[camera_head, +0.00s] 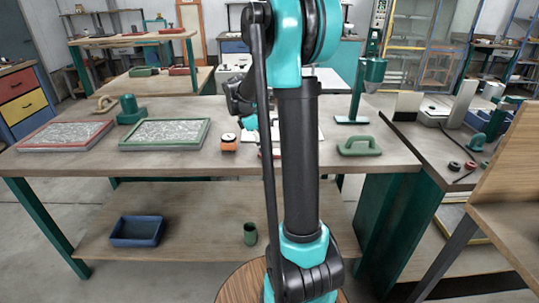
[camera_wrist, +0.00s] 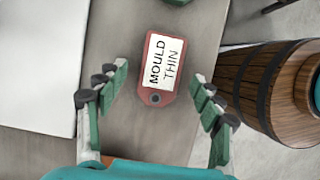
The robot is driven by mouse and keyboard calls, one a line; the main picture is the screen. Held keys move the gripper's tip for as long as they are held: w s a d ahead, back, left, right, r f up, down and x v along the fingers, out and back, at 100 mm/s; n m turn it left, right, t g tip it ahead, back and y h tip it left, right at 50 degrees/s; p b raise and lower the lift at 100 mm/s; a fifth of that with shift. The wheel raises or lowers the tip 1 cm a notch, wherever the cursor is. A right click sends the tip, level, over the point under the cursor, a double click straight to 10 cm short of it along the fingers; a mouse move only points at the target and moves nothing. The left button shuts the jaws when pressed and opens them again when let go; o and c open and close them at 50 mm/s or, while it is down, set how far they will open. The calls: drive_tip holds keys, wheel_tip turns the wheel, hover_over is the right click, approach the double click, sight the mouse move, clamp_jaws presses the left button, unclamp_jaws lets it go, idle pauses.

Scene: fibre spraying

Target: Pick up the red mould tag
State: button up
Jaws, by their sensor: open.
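The red mould tag (camera_wrist: 162,62) lies flat on the workbench in the wrist view. It has a red rim, a white label reading "MOULD THIN" and a dark hole at its lower end. My gripper (camera_wrist: 160,80) is open, with one green-padded finger on each side of the tag and clear gaps between. The fingers do not touch it. Whether they are down at its height I cannot tell. In the head view my arm hides most of this area, and I cannot make out the tag or the fingers clearly.
The workbench (camera_head: 70,168) carries a red-framed tray (camera_head: 65,123), a green-framed tray (camera_head: 124,148), an orange roll (camera_head: 229,148) and a green handled tool (camera_head: 359,151). A white sheet (camera_wrist: 35,65) lies left of the tag in the wrist view. The tag's immediate surroundings are clear.

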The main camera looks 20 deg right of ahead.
drive_tip(key=shift+d+f, duration=0.1)
drive_tip(key=shift+f, duration=0.15)
drive_tip(key=shift+c, duration=0.4)
drive_tip(key=c, duration=0.9)
drive_tip(key=shift+c, duration=0.3)
drive_tip(key=shift+r, duration=0.15)
